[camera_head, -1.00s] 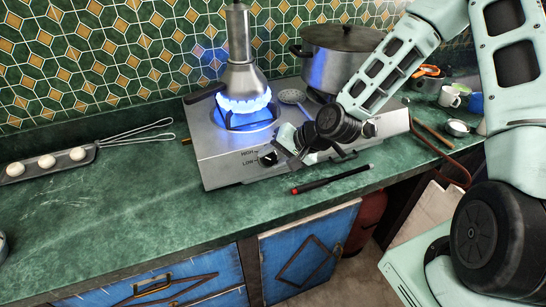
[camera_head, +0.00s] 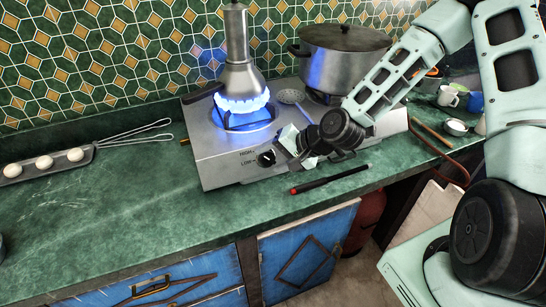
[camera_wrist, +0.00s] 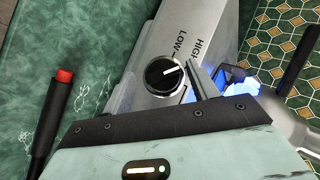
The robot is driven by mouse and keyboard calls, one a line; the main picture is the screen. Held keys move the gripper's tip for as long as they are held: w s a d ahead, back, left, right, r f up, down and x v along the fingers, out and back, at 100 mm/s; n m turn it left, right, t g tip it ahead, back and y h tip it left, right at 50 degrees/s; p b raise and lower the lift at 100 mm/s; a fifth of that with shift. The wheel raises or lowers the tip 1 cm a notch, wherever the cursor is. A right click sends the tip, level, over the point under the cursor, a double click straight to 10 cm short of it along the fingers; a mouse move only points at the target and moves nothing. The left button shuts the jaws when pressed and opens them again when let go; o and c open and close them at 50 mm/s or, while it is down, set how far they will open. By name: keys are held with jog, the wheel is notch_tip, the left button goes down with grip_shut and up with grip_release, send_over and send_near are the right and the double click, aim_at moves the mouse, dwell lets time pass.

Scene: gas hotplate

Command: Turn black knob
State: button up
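The black knob (camera_head: 266,158) sits on the front face of the steel gas hotplate (camera_head: 220,170), beside the LOW and HIGH labels. In the wrist view the knob (camera_wrist: 164,75) is round, with a white pointer line slanting toward the upper right. My gripper (camera_head: 286,147) is just right of the knob in the head view. In the wrist view my gripper (camera_wrist: 160,90) is open, with a grey finger to the right of the knob and a pale one to its left. The knob shows between them; I cannot tell whether either finger touches it.
A blue flame burns on the left burner under a metal pot (camera_head: 242,80). A large lidded pot (camera_head: 340,60) stands on the right. A black stick with a red end (camera_head: 330,180) lies in front of the hotplate.

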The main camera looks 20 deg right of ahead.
jog(key=shift+r, duration=0.1)
jog(key=p+v, duration=1.6)
jog(key=v, duration=0.1)
jog(key=shift+r, duration=0.2)
jog(key=shift+s, duration=0.1)
jog(key=shift+f, duration=0.1)
dwell(0.4)
